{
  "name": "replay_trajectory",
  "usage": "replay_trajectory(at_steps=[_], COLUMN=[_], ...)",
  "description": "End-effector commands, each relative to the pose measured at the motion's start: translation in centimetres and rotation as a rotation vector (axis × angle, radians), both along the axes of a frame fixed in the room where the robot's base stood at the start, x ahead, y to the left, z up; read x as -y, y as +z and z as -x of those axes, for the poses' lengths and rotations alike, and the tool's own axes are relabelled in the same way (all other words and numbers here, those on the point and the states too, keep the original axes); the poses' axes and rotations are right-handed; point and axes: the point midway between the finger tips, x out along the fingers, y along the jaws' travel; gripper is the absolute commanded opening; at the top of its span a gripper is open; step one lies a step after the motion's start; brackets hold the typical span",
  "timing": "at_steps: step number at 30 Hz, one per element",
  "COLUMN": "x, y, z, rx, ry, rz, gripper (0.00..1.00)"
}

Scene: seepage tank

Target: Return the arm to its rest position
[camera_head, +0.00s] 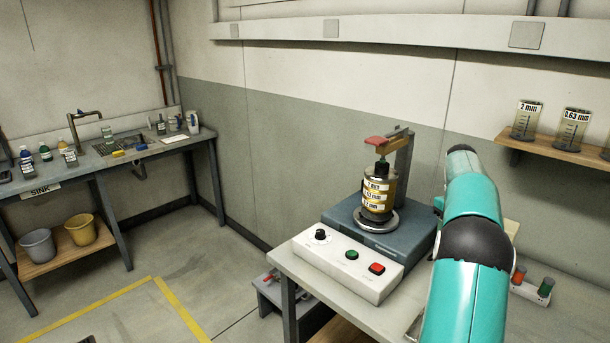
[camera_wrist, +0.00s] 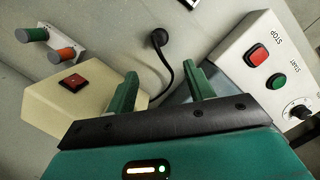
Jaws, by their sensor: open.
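My teal arm (camera_head: 470,230) rises at the right of the head view, in front of the table with the machine. My gripper (camera_wrist: 160,80) shows in the wrist view with its two green fingers apart and nothing between them. Below it in that view lie a black cable, a cream box with a red switch (camera_wrist: 73,82) and the control panel with a red STOP button (camera_wrist: 257,55) and a green START button (camera_wrist: 276,82). In the head view the gripper itself is hidden behind the arm.
A sieve stack (camera_head: 376,195) stands on the machine base (camera_head: 345,238), under a clamp. A wall shelf (camera_head: 560,150) at the right holds labelled jars. A sink bench (camera_head: 60,180) stands at the left.

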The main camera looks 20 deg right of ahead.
Motion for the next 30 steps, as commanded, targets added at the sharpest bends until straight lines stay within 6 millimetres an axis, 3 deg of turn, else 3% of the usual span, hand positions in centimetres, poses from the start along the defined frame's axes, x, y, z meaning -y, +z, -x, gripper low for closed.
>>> replay_trajectory(at_steps=[5,8,13,18,23,30], x=[-0.9,-3.2,-10.1,-17.7,-24.7,-34.3], y=[0.7,2.4,6.5,9.9,12.0,13.2], z=[-0.4,-1.3,-2.7,-2.7,-1.3,2.9], rx=[0.008,0.029,0.096,0.173,0.25,0.375], ry=[0.006,0.023,0.062,0.099,0.133,0.177], rz=[0.007,0.027,0.074,0.114,0.139,0.156], gripper=[0.53,0.53,0.53,0.53,0.53,0.53])
